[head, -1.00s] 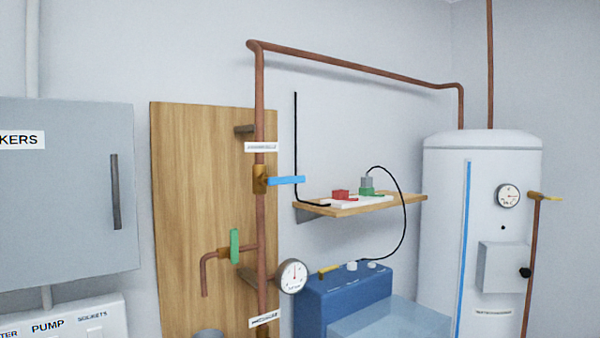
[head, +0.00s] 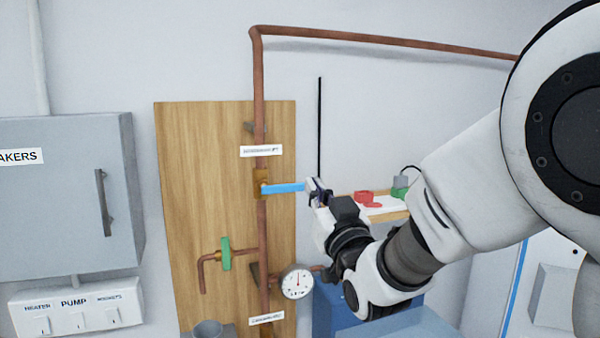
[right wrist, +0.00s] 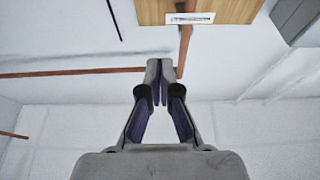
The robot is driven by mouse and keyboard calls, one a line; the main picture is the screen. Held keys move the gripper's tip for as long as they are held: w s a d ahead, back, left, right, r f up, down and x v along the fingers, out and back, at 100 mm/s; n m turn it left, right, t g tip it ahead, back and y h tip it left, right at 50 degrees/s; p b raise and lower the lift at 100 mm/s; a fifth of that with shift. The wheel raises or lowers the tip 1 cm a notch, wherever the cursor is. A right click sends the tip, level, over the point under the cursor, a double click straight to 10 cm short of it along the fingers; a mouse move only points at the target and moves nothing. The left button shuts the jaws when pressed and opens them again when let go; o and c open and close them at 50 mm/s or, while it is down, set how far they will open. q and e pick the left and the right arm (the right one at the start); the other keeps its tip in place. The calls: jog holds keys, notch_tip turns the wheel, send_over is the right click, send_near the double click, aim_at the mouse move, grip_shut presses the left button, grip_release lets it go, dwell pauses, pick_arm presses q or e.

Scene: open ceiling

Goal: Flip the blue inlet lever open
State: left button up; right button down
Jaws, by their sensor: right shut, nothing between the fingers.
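The blue inlet lever (head: 284,188) sticks out level to the right from a brass valve body (head: 262,184) on the upright copper pipe (head: 259,110). My right gripper (head: 312,190) is at the lever's free right end in the head view. Its fingers are shut with nothing between them. I cannot tell whether they touch the lever. In the right wrist view the shut fingertips (right wrist: 160,70) show in front of the pipe, and the lever is not visible there. My left gripper is not in view.
A green lever (head: 226,254) and a round gauge (head: 297,282) sit lower on the pipework, against a wooden board (head: 180,200). A grey cabinet (head: 65,200) and a switch panel (head: 75,308) are at left. A shelf (head: 395,214) is behind my right arm.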

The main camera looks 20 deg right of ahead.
notch_tip(320, 180, up, 3)
jog(key=p, duration=0.5)
send_over(299, 183)
jog(key=s, duration=0.3)
jog(key=f, duration=0.1)
jog(key=f+p, duration=0.1)
jog(key=w+f+p, duration=0.1)
jog(key=f, duration=0.1)
jog(key=shift+a, duration=0.4)
jog(key=shift+f, duration=0.1)
